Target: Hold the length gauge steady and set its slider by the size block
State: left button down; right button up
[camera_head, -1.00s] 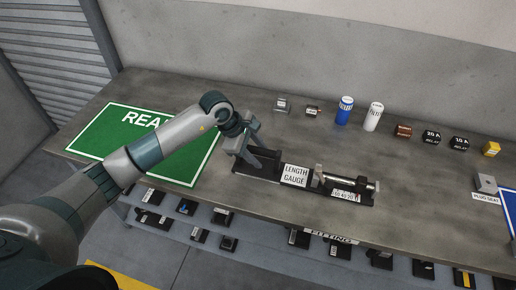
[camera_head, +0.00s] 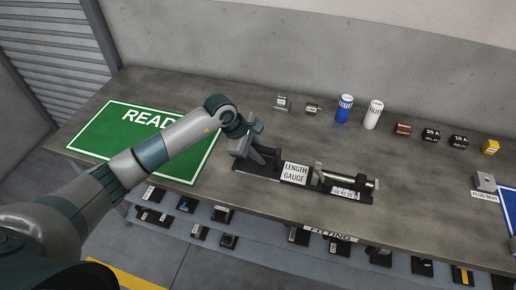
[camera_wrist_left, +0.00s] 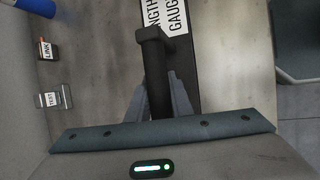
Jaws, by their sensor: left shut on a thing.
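The length gauge (camera_head: 296,173) lies on the grey bench, a long black base with a white label and a metal rod with a slider (camera_head: 318,175) at its right part. My left gripper (camera_head: 262,157) is at the gauge's left end. In the left wrist view my left gripper (camera_wrist_left: 159,95) is shut on the gauge's black handle (camera_wrist_left: 154,65), one finger on each side. The slider is out of the wrist view. I cannot tell which of the small pieces is the size block. My right gripper is not in view.
A green mat (camera_head: 140,140) lies left. Along the back stand a grey block (camera_head: 282,102), a blue can (camera_head: 344,108), a white can (camera_head: 373,114), a copper coil (camera_head: 403,129), black relays and a yellow piece (camera_head: 491,147). A plug seat (camera_head: 485,182) is at right. Parts lie on a shelf below.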

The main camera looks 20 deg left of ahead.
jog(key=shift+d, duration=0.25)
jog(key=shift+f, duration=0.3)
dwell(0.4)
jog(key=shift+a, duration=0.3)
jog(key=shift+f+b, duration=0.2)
jog(key=shift+b, duration=0.25)
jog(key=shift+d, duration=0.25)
dwell(0.5)
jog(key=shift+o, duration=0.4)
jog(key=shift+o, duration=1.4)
